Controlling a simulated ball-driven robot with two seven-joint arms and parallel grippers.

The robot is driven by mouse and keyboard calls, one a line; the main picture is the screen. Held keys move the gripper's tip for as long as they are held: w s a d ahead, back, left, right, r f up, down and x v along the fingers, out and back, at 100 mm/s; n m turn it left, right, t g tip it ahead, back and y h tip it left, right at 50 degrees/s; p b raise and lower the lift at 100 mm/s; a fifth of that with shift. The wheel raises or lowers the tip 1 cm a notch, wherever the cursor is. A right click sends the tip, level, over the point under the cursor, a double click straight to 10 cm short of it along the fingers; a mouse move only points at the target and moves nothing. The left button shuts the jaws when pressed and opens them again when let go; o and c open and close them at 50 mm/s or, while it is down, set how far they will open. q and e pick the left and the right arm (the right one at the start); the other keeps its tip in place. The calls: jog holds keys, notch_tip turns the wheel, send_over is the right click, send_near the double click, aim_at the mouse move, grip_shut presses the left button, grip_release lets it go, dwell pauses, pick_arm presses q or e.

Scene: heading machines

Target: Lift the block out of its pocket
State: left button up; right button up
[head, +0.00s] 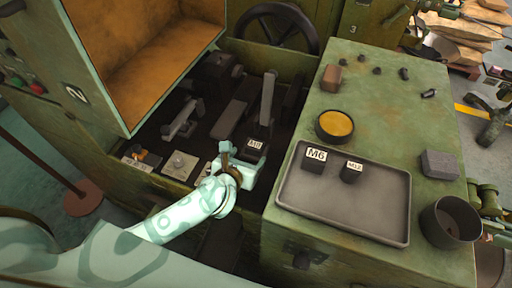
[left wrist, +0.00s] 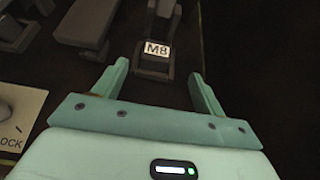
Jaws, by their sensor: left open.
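The block labelled M8 (head: 254,145) sits in its pocket inside the machine's dark bed. It also shows in the left wrist view (left wrist: 157,48), with its white label facing up. My left gripper (head: 247,160) is open and empty. In the left wrist view its two fingers (left wrist: 159,73) point toward the block, one on each side of its line, with the block's lower part between or just beyond the tips. I cannot tell how deep the block sits. My right gripper is not in view.
A grey tray (head: 340,215) on the green cabinet top holds blocks labelled M6 (head: 315,158) and M12 (head: 351,171). A round yellow-topped dish (head: 334,126) and a dark cup (head: 450,221) stand near it. A dark upright bar (head: 268,98) rises behind the M8 block. The tray's front is clear.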

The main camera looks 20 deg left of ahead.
aim_at(255, 144)
pick_arm(q)
jog(key=x, duration=0.3)
jog(key=shift+w+f+b, duration=0.2)
jog(key=shift+w+b, duration=0.05)
jog(key=shift+b, duration=0.1)
jog(key=shift+w+f, duration=0.2)
jog(key=shift+w, duration=0.3)
jog(key=b+x, duration=0.1)
jog(key=x, duration=0.3)
jog(key=shift+a+b, duration=0.25)
jog(key=shift+b, duration=0.1)
jog(key=shift+w+f, duration=0.1)
jog(key=shift+w, duration=0.3)
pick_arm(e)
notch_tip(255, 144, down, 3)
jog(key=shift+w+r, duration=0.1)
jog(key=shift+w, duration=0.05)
pick_arm(q)
jog(key=shift+c, duration=0.3)
jog(key=c, duration=1.4)
